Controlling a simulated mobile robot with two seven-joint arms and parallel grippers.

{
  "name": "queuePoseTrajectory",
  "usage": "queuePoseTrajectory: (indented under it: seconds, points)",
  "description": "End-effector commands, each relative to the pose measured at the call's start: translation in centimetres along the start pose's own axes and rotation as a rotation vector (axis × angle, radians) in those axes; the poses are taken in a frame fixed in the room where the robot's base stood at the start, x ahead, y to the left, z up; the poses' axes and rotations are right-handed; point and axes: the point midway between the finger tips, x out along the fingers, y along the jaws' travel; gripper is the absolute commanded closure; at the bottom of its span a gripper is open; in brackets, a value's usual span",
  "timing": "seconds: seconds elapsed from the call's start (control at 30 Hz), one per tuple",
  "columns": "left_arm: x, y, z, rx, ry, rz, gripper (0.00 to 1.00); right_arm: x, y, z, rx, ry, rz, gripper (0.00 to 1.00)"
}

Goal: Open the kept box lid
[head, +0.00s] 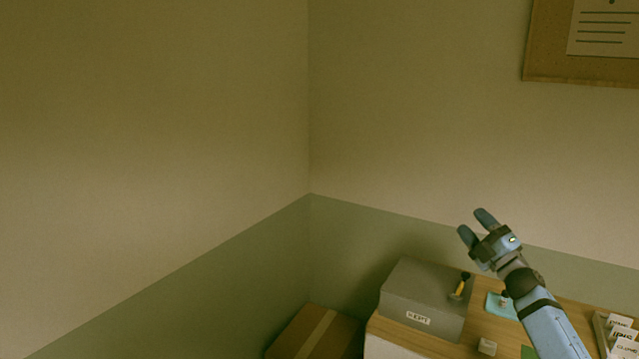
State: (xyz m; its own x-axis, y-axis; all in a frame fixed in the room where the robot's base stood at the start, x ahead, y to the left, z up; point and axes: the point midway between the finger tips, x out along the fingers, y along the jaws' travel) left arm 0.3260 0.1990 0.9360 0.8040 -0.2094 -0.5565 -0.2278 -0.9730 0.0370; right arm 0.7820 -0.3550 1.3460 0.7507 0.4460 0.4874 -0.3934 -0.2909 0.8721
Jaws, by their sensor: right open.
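The kept box (400,302) is a grey box with a white "KEPT" label on its front. It stands at the left end of the wooden table, and its lid looks shut. My right gripper (473,224) is open and empty. It is raised above and to the right of the box in the picture, its fingers pointing up and left. My right arm crosses the table to the right of the box. My left gripper is not in view.
A yellow and black item (460,286) shows at the box's right side. A light blue mat (494,306) and a small pale block (487,347) are on the table. A tray with labelled cards (620,335) is at the right. A cardboard box (318,335) stands left of the table.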

Motion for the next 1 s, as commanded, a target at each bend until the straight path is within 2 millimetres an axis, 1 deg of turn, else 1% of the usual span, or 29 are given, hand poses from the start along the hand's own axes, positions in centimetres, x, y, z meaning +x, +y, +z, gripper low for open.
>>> queuePoseTrajectory:
  seconds: [0.03,0.1,0.2,0.33,0.5,0.6,0.67,0.77,0.87,0.9,0.97,1.0]
  points:
    - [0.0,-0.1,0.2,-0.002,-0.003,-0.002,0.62,-0.1,0.1,2.0,0.117,-0.122,0.015,0.44]
    - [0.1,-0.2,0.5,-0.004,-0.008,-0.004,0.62,-0.6,-0.2,4.4,0.278,-0.278,0.027,0.44]
    - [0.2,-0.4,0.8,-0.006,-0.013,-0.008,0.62,-1.7,-1.3,7.0,0.480,-0.460,0.028,0.44]
    - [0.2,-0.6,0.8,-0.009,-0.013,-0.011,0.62,-3.1,-3.3,9.0,0.703,-0.646,0.010,0.44]
    - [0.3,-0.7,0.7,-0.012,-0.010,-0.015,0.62,-5.1,-6.2,10.0,0.960,-0.850,-0.036,0.44]
    - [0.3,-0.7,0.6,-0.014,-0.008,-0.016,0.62,-7.5,-9.3,7.7,0.979,-0.861,-0.079,0.44]
    - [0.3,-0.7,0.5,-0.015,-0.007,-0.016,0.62,-8.9,-11.0,6.3,0.989,-0.866,-0.104,0.44]
    - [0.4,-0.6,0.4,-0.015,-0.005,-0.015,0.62,-11.5,-13.7,3.7,1.009,-0.875,-0.145,0.44]
    - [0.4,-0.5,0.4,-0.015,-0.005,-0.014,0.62,-14.7,-16.6,0.4,1.037,-0.888,-0.194,0.44]
    - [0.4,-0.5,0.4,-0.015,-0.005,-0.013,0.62,-16.3,-17.9,-1.1,1.050,-0.895,-0.216,0.44]
    - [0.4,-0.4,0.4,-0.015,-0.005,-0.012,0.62,-18.9,-19.7,-3.7,1.073,-0.906,-0.252,0.44]
    - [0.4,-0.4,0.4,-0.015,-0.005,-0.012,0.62,-20.9,-20.9,-5.7,1.091,-0.916,-0.277,0.44]
